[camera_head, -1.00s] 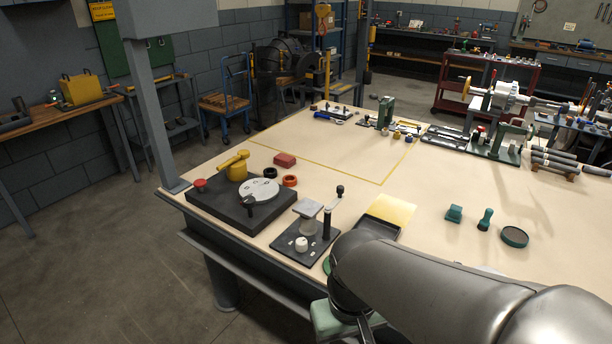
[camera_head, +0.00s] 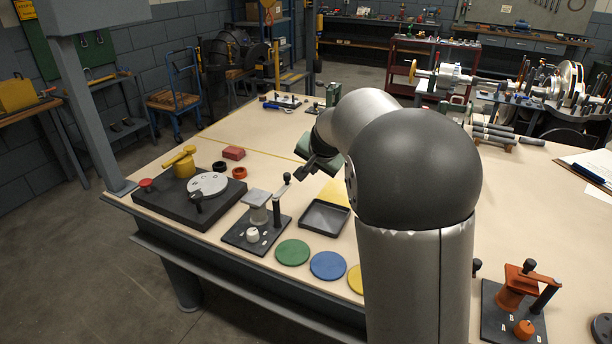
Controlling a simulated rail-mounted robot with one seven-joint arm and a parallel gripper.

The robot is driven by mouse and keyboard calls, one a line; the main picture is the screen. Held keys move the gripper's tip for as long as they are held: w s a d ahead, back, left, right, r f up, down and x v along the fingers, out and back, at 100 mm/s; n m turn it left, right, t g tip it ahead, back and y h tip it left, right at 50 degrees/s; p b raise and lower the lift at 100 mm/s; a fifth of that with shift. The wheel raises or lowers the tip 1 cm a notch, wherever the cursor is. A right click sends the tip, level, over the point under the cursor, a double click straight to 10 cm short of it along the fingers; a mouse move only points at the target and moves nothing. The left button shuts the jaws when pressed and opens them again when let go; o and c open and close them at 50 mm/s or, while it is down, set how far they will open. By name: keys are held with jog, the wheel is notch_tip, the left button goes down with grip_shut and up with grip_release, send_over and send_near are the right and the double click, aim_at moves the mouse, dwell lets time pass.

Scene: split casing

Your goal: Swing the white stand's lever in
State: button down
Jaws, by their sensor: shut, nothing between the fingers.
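The white stand (camera_head: 257,214) is a pale block with a flat top on a dark base plate (camera_head: 240,236), left of centre. My gripper (camera_head: 310,172) is shut and empty, to the right of and beyond the lever knob. It appears apart from the knob, but depth is hard to judge.
A dark platform (camera_head: 150,202) with a yellow lever and a grey disc is left. A black tray (camera_head: 325,217) and green (camera_head: 292,252) and blue (camera_head: 328,265) discs lie right of the stand. An orange stand (camera_head: 515,294) is at lower right. My arm hides the table's middle.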

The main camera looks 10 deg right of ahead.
jog(key=shift+a, duration=0.1)
jog(key=w+a+f+p, duration=0.2)
jog(key=w+a+f, duration=0.1)
jog(key=w+f, duration=0.5)
jog(key=shift+w+p, duration=0.3)
jog(key=shift+w, duration=0.15)
jog(key=shift+a+f+b, duration=0.1)
jog(key=shift+f+b, duration=0.1)
jog(key=shift+b, duration=0.15)
